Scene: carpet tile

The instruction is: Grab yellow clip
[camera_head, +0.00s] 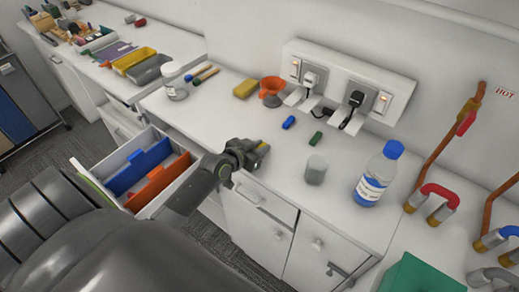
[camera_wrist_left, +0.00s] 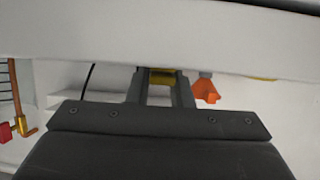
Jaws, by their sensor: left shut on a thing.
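The yellow clip (camera_head: 263,147) is small and shows at the tip of my left gripper (camera_head: 256,153), above the front part of the white counter. In the left wrist view the yellow clip (camera_wrist_left: 162,76) sits between the two dark fingers of my left gripper (camera_wrist_left: 162,88), which are shut on it. Most of the clip is hidden by the fingers. I cannot tell whether it touches the counter. My right gripper is in neither view.
A blue clip (camera_head: 289,122) and a green clip (camera_head: 316,138) lie behind the gripper. A grey cup (camera_head: 316,170) and a blue-capped bottle (camera_head: 371,180) stand to the right. An orange funnel (camera_head: 270,86) and yellow sponge (camera_head: 245,89) are at the back. An open drawer (camera_head: 158,205) juts out left.

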